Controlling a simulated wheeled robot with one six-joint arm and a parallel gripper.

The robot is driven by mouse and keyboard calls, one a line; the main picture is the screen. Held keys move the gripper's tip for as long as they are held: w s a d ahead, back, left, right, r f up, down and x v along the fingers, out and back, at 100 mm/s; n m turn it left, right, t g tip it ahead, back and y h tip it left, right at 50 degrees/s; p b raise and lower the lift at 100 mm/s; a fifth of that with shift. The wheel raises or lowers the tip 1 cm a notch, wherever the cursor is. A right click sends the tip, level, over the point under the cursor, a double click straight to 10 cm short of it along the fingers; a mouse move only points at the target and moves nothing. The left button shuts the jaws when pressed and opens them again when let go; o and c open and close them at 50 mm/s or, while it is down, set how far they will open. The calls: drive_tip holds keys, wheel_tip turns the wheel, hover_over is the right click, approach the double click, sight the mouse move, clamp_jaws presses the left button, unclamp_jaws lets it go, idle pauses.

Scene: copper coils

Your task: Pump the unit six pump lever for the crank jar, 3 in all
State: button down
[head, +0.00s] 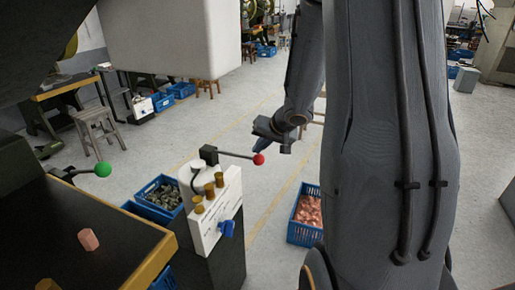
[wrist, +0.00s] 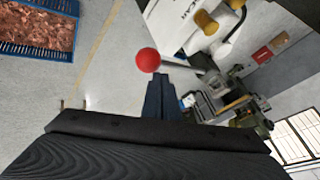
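The pump lever is a dark rod with a red ball (head: 259,159) at its right end. It comes out of a black pivot block (head: 209,155) above a white jar (head: 188,178) and lies nearly level. In the wrist view the red ball (wrist: 148,60) shows just beyond the fingertips, with the rod running right towards the white unit. My gripper (head: 262,144) is just above the ball in the head view. Its blue fingers (wrist: 159,80) look closed together with nothing between them. I cannot tell whether the tips touch the ball or rod.
A white panel (head: 217,217) with several brass knobs and a blue knob (head: 227,228) stands below the lever. A green-ball lever (head: 103,169) is over the dark bench at left. Blue crates stand on the floor, one with copper pieces (head: 310,211).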

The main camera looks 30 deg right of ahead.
drive_tip(key=shift+w+a+r+p, duration=0.15)
drive_tip(key=shift+r+p, duration=1.3)
drive_tip(key=shift+p, duration=0.45)
drive_tip(key=r+p, duration=0.1)
drive_tip(key=p, duration=0.1)
drive_tip(key=r+p, duration=0.4)
drive_tip(key=p, duration=0.1)
drive_tip(key=shift+w+a, duration=0.2)
drive_tip(key=shift+w, duration=0.1)
